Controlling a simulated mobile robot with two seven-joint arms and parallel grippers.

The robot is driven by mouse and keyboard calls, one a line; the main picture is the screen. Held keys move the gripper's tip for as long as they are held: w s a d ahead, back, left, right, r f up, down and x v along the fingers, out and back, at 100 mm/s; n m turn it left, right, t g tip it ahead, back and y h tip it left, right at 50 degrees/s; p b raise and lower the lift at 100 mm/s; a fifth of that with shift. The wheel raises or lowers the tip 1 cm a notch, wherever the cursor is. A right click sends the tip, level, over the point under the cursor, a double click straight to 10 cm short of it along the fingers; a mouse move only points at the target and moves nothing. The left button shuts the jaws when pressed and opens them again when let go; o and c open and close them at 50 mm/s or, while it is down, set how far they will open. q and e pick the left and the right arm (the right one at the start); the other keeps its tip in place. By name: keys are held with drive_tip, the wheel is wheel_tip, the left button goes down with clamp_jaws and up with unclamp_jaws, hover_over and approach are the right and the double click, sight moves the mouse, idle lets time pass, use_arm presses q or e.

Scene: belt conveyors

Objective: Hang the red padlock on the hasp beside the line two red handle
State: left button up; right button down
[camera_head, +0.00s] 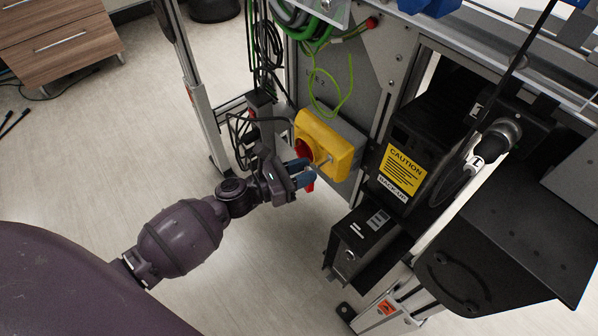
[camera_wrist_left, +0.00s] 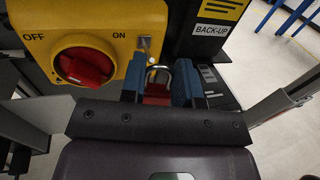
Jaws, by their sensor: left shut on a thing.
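My left gripper (camera_head: 307,173) is shut on the red padlock (camera_wrist_left: 157,92), just in front of the yellow switch box (camera_head: 330,136). Little of the padlock (camera_head: 309,187) shows below the fingers in the head view. In the left wrist view the padlock sits between the blue fingertips (camera_wrist_left: 158,87), its metal shackle pointing toward the box. The hasp (camera_wrist_left: 145,43) is a small metal piece right of the red handle (camera_wrist_left: 83,66), under "ON". The shackle is close below the hasp; I cannot tell whether they touch. The red handle (camera_head: 303,150) is partly hidden in the head view.
A black machine with a yellow caution label (camera_head: 402,169) stands right of the switch box. Black and green cables (camera_head: 265,60) hang at the left of the grey panel (camera_head: 352,75). A metal post (camera_head: 205,115) stands left of my gripper. The floor at front is open.

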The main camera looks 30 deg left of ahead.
use_arm(q)
drive_tip(key=shift+w+d+f, duration=0.1)
drive_tip(key=shift+w+d, duration=0.05)
drive_tip(key=shift+w, duration=0.35)
drive_tip(key=shift+w+d, duration=0.15)
drive_tip(key=shift+w, duration=0.3)
drive_tip(key=shift+w+d+f+b, duration=0.15)
drive_tip(key=shift+w+d+b, duration=0.2)
drive_tip(key=shift+w, duration=0.4)
drive_tip(key=shift+w+f, duration=0.25)
drive_tip(key=shift+w+d+f, duration=0.15)
drive_tip(key=shift+w+f, duration=0.05)
drive_tip(key=shift+w, duration=0.1)
use_arm(e)
drive_tip(key=shift+d+t, duration=0.15)
drive_tip(key=shift+t, duration=0.15)
use_arm(q)
drive_tip(key=shift+b, duration=0.3)
drive_tip(key=o, duration=1)
